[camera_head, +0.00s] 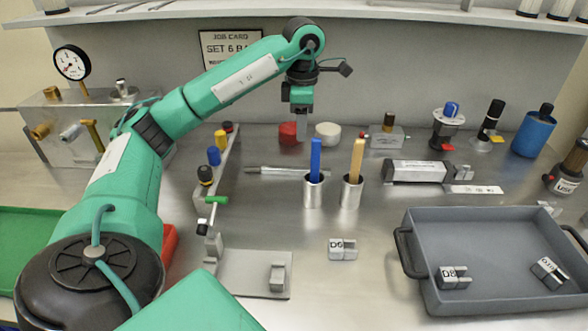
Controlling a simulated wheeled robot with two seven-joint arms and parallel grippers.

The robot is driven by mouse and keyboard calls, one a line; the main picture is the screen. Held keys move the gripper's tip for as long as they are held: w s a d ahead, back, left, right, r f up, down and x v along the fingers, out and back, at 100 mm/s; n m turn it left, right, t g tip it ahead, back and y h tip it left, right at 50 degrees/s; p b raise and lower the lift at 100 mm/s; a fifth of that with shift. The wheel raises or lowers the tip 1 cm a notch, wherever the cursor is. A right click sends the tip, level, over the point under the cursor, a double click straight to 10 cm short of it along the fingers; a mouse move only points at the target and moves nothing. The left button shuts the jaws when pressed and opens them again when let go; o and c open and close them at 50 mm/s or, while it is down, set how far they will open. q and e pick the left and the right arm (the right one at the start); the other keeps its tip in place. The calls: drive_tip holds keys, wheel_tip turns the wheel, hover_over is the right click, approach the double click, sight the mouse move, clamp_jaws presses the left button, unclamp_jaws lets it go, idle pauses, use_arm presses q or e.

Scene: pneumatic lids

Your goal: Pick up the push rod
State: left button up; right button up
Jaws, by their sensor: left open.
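A thin silver rod-like piece (285,171) lies flat on the steel bench, behind the two metal cups; I cannot tell for sure that it is the push rod. A blue stick (315,158) and a tan stick (356,160) stand upright in the cups and could also be rods. My left gripper (300,128) points down above the back of the bench, apart from all of these. It is open and its jaws look empty. My right gripper is not in view.
A grey tray (412,215) with two labelled blocks is at front right. A labelled block (342,249) and a metal plate fixture (245,272) are at front centre. A red piece (288,131) and a white disc (328,129) are near the gripper. Valves and fittings line the back right.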

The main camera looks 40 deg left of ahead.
use_arm(q)
hover_over(301, 168)
drive_tip(key=f, duration=0.5)
drive_tip(key=shift+w+a+f, duration=0.15)
drive_tip(key=shift+a+f, duration=0.05)
drive_tip(key=shift+f, duration=0.2)
drive_tip(key=shift+d+f, duration=0.1)
drive_tip(key=shift+f, duration=0.3)
drive_tip(key=f, duration=0.5)
drive_tip(key=shift+s+d, duration=0.1)
drive_tip(key=shift+s, duration=0.1)
drive_tip(key=shift+c, duration=0.6)
clamp_jaws()
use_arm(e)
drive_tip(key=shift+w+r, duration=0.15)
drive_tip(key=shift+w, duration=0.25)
